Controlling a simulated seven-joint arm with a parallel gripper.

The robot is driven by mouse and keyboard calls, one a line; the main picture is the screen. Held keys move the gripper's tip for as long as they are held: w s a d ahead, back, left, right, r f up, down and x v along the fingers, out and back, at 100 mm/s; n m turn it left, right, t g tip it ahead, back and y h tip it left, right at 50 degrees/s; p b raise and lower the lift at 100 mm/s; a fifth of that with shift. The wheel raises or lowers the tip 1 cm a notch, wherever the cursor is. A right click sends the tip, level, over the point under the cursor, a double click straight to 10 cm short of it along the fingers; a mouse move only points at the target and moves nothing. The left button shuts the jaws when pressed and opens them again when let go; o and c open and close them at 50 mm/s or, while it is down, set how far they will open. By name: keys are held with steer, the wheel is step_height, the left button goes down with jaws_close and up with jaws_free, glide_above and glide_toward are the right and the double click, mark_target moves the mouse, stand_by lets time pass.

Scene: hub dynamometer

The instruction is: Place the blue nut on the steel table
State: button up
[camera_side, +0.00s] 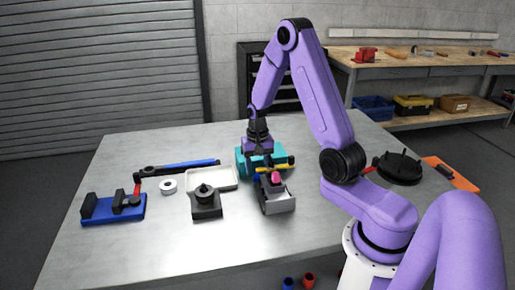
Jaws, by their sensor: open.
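The grey steel table (130,255) fills the middle of the view, with its top mostly bare at the left and front. My gripper (264,164) points down over the teal machine (243,162) near the middle of the table. It is open, but its fingertips blend in with the parts below. A small magenta part (275,179) and a yellow bar (284,168) show just below and beside the gripper, above a grey block (280,204). I cannot clearly pick out the blue nut; a dark blue patch by the gripper is too small to identify.
On the table's left are a blue-based vise (115,209), a blue-handled wrench (185,166) and a white ring (168,187). A white tray (190,175) and a dark fixture (206,203) stand nearer the middle. A round black fixture (400,167) is at right.

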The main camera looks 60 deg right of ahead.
mark_target(257, 175)
step_height(257, 175, up, 9)
steer(key=s+a+r+n, duration=0.25)
steer(key=a+n, duration=0.25)
steer(key=a, duration=0.3)
steer(key=s+a+r+n, duration=0.1)
steer(key=s+a+n, duration=0.35)
steer(key=a, duration=0.35)
steer(key=s+a+r+n, duration=0.1)
steer(key=s+a+n, duration=0.1)
steer(key=s+n, duration=0.4)
steer(key=s+a+r+n, duration=0.1)
steer(key=s+a+n, duration=0.2)
steer(key=s, duration=0.9)
steer(key=n, duration=0.3)
steer(key=shift+s+a, duration=0.2)
steer(key=shift+a, duration=0.05)
